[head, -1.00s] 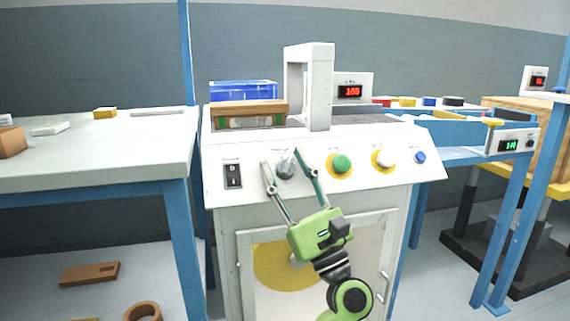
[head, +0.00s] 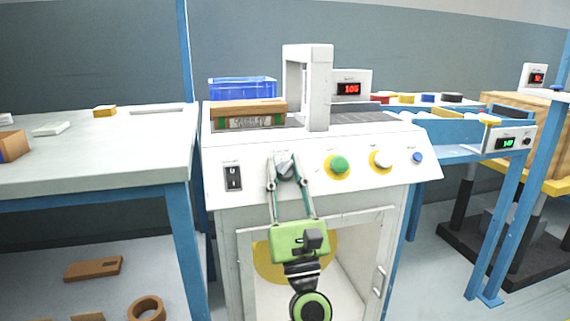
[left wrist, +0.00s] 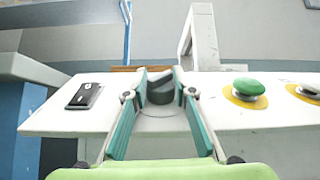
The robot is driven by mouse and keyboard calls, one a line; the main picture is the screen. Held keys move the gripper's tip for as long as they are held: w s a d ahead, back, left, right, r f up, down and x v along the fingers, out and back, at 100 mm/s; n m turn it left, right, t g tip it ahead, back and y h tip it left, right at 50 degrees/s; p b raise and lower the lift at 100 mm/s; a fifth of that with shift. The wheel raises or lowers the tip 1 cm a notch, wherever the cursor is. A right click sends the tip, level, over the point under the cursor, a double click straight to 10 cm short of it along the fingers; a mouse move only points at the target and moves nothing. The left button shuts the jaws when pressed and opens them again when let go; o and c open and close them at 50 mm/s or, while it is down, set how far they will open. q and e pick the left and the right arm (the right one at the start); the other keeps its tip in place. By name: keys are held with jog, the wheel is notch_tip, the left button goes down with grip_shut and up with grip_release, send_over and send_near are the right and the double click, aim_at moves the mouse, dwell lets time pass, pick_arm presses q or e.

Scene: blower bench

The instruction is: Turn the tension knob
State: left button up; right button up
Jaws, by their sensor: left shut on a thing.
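The tension knob (head: 286,168) is a grey knob on the sloped white front panel of the machine, between the black rocker switch and the green button. In the left wrist view the knob (left wrist: 160,91) is dark grey and sits between the two fingertips. My left gripper (head: 284,161), green with teal finger pads, is shut on the knob from the front, one finger on each side. It also shows in the left wrist view (left wrist: 161,87). The fingers hide the knob's sides, and I cannot tell its exact angle. My right gripper is not in view.
The panel also carries a rocker switch (head: 233,178), a green button (head: 338,164), a white button (head: 382,159) and a blue button (head: 417,158). A brown box (head: 249,113) lies on top, beside a white arch (head: 320,90). A worktable (head: 100,150) stands left.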

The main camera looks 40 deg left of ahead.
pick_arm(q)
jog(key=shift+r, duration=0.1)
jog(key=o, duration=1.1)
jog(key=v, duration=1.2)
